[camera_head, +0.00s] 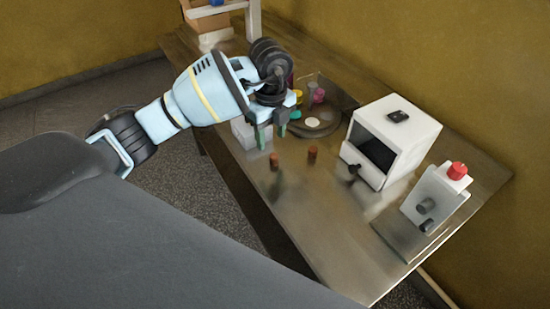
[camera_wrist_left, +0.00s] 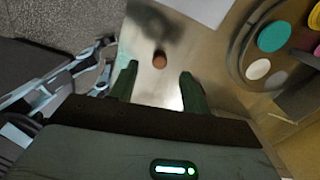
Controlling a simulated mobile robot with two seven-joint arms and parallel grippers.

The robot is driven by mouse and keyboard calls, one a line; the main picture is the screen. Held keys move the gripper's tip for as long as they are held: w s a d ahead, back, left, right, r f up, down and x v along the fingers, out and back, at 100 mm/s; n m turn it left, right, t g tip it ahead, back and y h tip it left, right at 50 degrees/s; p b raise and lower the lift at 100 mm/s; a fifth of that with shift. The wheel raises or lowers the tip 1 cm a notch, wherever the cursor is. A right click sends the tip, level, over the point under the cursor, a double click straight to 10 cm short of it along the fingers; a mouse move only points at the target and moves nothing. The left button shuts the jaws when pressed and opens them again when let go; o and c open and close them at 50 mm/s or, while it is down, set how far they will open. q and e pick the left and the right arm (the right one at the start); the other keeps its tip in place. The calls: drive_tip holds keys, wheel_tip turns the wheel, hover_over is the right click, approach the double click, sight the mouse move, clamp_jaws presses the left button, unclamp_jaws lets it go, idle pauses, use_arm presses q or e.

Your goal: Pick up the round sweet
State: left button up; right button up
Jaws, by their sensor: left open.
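Two small reddish-brown sweets stand on the metal table in the head view, one (camera_head: 274,161) just below my left gripper and one (camera_head: 312,153) to its right. They are too small there to tell which is round. My left gripper (camera_head: 272,134) is open and empty above the table, its green fingers pointing down. In the left wrist view one brown, round-looking sweet (camera_wrist_left: 160,59) shows beyond the gap between the open fingertips (camera_wrist_left: 160,72), apart from both. My right gripper is not in view.
A dark round tray (camera_head: 330,128) with coloured discs lies behind the gripper. A white box-shaped machine (camera_head: 415,135) with a dark opening stands to the right, then a control box (camera_head: 432,192) with a red button (camera_head: 457,170). The table's front middle (camera_head: 325,215) is clear.

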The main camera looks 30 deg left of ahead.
sight(274, 155)
use_arm(q)
drive_tip(key=shift+s+d+f, duration=0.1)
drive_tip(key=shift+d+f, duration=0.15)
drive_tip(key=shift+f, duration=1.45)
drive_tip(key=shift+d+f, duration=0.2)
drive_tip(key=shift+f, duration=1.45)
drive_tip(key=shift+c, duration=0.5)
drive_tip(key=c, duration=0.8)
